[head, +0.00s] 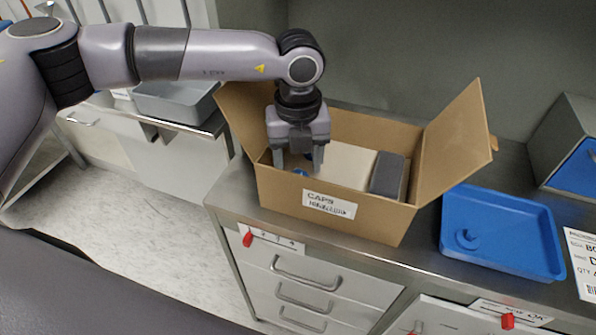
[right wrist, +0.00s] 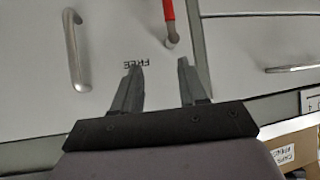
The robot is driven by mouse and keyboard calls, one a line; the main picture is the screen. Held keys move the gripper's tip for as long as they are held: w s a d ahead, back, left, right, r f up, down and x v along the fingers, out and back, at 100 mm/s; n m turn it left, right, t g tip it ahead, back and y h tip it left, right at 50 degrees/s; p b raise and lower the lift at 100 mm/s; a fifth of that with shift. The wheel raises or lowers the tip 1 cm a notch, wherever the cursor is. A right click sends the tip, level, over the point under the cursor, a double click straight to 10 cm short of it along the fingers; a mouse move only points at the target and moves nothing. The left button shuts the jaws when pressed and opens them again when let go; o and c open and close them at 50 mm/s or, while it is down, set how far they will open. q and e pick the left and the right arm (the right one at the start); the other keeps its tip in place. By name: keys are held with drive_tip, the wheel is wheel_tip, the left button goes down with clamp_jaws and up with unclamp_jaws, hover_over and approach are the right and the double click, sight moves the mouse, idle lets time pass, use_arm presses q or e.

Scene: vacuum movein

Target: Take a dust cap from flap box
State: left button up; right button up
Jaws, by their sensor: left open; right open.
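The flap box (head: 280,190) is an open cardboard box with a label reading CAPS, standing on the metal counter with its side flaps spread. My left gripper (head: 305,165) reaches down into its left part, fingers open. A small blue dust cap (head: 299,172) shows partly at the fingers, low in the box; the fingers hide some of it, and I cannot tell if they touch it. A pale block and a dark grey block (head: 388,175) fill the box's middle and right. My right gripper (right wrist: 157,88) is open and empty in the right wrist view, before a cabinet front.
A blue tray (head: 500,232) with a small blue cap (head: 467,239) in it stands right of the box. A grey bin (head: 175,102) is behind at left. A grey case (head: 570,150) stands at far right. Drawers with handles (head: 305,278) are below the counter.

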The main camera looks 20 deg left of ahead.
use_arm(q)
drive_tip(key=shift+f, duration=1.35)
drive_tip(key=c, duration=0.7)
drive_tip(key=shift+r, duration=0.1)
